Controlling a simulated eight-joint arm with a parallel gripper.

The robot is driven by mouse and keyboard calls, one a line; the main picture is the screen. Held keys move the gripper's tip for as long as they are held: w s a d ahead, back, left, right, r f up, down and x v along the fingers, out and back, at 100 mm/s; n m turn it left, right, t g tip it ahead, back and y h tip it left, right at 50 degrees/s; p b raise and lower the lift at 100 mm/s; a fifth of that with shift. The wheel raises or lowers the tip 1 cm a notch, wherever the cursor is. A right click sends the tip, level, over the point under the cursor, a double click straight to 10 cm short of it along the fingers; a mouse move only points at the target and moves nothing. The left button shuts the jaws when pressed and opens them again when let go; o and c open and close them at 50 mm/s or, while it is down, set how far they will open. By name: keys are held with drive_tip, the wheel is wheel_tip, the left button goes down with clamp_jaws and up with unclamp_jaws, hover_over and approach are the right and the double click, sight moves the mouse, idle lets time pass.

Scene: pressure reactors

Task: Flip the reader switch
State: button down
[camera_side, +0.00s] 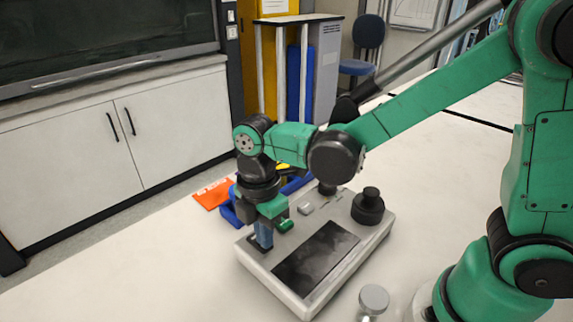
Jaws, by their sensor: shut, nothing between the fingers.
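The reader (345,277) is a pale grey box on the white table, with a dark flat panel (315,258) on its top. A black round knob-like part (368,203) stands at its back right, and a small grey raised piece (305,208) sits near its back edge. I cannot tell for sure which part is the switch. My gripper (263,240) points down over the reader's left end, shut and empty. Its fingertips are close to the top surface; whether they touch it is unclear. My wrist hides part of the reader's back left.
A small jar with a grey lid (374,299) stands in front of the reader. Blue bins (229,208) and an orange sheet (213,193) lie behind it. The table's left front is clear. White cabinets (115,140) and a blue chair (366,45) are in the background.

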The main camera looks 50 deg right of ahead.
idle(0.3)
drive_tip(key=shift+f, duration=0.2)
drive_tip(key=shift+w, duration=0.1)
drive_tip(key=shift+w+r, duration=0.3)
drive_tip(key=shift+w, duration=0.35)
wheel_tip(320, 180, up, 14)
drive_tip(key=s, duration=0.3)
drive_tip(key=shift+f, duration=0.15)
idle(0.4)
